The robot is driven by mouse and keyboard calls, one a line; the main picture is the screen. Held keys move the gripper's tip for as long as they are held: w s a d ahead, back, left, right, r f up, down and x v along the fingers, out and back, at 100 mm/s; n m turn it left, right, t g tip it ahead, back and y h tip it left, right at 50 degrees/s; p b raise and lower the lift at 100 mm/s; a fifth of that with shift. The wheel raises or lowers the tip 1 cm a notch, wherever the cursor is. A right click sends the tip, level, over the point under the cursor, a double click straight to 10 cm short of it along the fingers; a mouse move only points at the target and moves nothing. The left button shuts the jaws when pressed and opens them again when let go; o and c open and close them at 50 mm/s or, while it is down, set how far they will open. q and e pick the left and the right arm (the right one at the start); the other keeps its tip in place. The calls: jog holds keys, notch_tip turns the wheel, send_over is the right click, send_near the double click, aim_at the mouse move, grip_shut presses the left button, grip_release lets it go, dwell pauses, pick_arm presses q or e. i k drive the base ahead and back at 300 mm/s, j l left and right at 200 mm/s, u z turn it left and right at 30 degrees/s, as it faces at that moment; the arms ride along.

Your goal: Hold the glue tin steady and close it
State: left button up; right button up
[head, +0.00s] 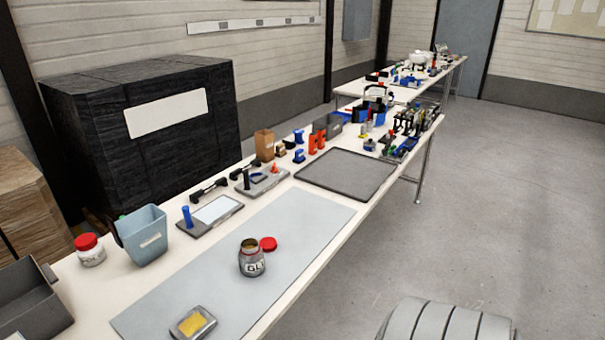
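The glue tin (252,262) stands upright and open on the pale grey mat (188,292). It is a grey tin with a "GLU" label facing me, and its open mouth shows at the top. A red lid (268,244) is just behind and to the right of the tin's rim; whether it touches the tin I cannot tell. Neither of my grippers is in view.
A tray with a yellow pad (193,323) lies at the mat's front. A red-capped jar (89,250) and a blue bin (143,236) stand at the left. A dark grey mat (346,174) lies farther back. The pale mat is otherwise mostly clear.

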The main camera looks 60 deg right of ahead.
aim_at(251, 255)
jog(key=z, duration=1.35)
